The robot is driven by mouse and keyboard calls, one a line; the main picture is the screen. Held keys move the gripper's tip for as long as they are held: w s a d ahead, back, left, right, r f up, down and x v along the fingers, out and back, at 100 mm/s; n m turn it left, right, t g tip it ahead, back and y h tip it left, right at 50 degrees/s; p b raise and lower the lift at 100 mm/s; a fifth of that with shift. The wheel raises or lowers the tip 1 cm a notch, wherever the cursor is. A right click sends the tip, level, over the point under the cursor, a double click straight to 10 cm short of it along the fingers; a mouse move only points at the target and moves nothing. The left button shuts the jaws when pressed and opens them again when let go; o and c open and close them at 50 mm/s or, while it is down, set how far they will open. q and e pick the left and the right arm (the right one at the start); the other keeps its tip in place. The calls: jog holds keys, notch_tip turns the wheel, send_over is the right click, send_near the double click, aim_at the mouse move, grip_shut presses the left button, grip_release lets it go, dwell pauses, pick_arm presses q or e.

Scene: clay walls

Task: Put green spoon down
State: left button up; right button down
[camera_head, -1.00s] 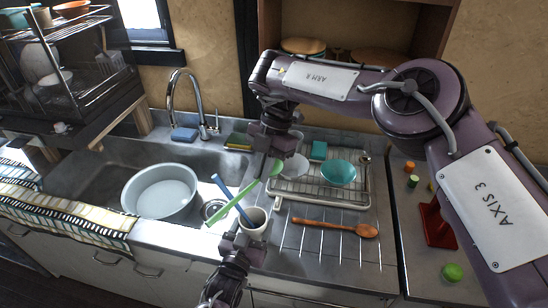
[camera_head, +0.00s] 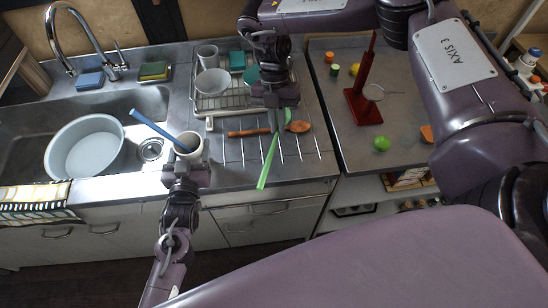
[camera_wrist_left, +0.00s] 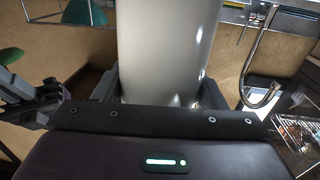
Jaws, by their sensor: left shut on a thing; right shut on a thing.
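The green spoon (camera_head: 268,163) is held by my right gripper (camera_head: 275,103), which is shut on it. Its handle slants down toward the counter's front edge, over the ridged drainboard (camera_head: 233,150) and near the wooden spoon (camera_head: 298,127). Whether it touches the counter is unclear. My left gripper (camera_head: 187,168) is shut on a pale cup (camera_head: 190,146) at the counter's front edge. A blue utensil (camera_head: 155,129) leans out of the cup. The cup (camera_wrist_left: 168,50) fills the middle of the left wrist view, with my right gripper (camera_wrist_left: 25,98) at its left.
A dish rack (camera_head: 222,101) with cups and bowls stands behind the drainboard. The sink holds a pale basin (camera_head: 84,146). On the right counter are a red stand (camera_head: 364,106) and a green ball (camera_head: 381,143). The drainboard's front is mostly clear.

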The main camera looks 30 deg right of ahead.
send_near(277, 156)
jog(key=x, duration=0.5)
jog(key=shift+s+f, duration=0.1)
jog(key=shift+f, duration=0.1)
jog(key=shift+f, duration=0.4)
jog(key=c, duration=1.5)
grip_release()
jog(key=shift+s+d, duration=0.1)
jog(key=shift+c, duration=0.2)
jog(key=shift+r, duration=0.1)
